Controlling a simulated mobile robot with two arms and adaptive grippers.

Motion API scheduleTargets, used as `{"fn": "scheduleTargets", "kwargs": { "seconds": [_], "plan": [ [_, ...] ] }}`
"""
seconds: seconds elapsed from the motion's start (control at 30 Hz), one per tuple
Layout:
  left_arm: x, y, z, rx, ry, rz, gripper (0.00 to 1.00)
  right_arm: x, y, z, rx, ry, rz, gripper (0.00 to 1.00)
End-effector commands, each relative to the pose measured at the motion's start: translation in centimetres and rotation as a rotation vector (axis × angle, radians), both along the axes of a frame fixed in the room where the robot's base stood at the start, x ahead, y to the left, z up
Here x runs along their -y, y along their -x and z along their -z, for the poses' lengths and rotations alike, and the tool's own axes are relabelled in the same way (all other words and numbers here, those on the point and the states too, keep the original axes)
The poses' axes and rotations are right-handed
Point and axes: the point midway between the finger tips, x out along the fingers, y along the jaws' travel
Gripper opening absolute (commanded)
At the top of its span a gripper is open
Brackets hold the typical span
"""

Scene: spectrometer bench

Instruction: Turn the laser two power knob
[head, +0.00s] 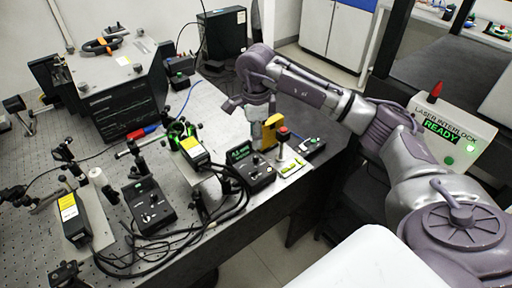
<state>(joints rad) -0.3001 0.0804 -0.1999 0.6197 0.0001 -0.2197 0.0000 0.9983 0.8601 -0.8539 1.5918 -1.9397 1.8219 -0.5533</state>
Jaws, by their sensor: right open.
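Two black control boxes with knobs stand near the front of the optical bench in the head view. The left control box (151,207) has an unlit or dark top. The right control box (252,168) has a lit green display. Which one belongs to laser two I cannot read, and the single knobs are very small. My right gripper (247,118) is open and points down behind the right control box, apart from its knobs. My left gripper is out of view.
A yellow-labelled module (195,151) and another labelled module (72,218) sit beside the boxes, with black cables along the front. A sign (452,132) reads "LASER INTERLOCK READY".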

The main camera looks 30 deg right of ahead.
Motion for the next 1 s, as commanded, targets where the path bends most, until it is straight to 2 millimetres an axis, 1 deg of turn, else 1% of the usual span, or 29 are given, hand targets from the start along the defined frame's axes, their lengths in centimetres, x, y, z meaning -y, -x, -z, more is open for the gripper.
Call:
{"fn": "scheduleTargets", "kwargs": {
  "seconds": [0.03,0.1,0.2,0.3,0.43,1.0],
  "plan": [
    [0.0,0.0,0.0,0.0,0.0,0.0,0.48,0.0,-0.1,-1.2,0.004,0.0,-0.001,0.44],
    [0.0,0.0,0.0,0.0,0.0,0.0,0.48,0.0,-0.1,-2.3,0.003,0.0,-0.001,0.44],
    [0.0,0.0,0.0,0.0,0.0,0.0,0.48,0.0,-0.1,-3.6,0.001,0.0,0.0,0.44],
    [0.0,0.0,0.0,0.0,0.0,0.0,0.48,0.0,0.0,-4.3,0.0,0.001,0.001,0.44],
    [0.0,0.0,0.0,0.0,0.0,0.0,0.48,0.0,0.0,-4.6,-0.001,0.0,0.001,0.44],
    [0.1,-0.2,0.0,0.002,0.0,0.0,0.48,0.0,0.0,-4.6,-0.001,0.0,0.0,0.44]
  ]
}}
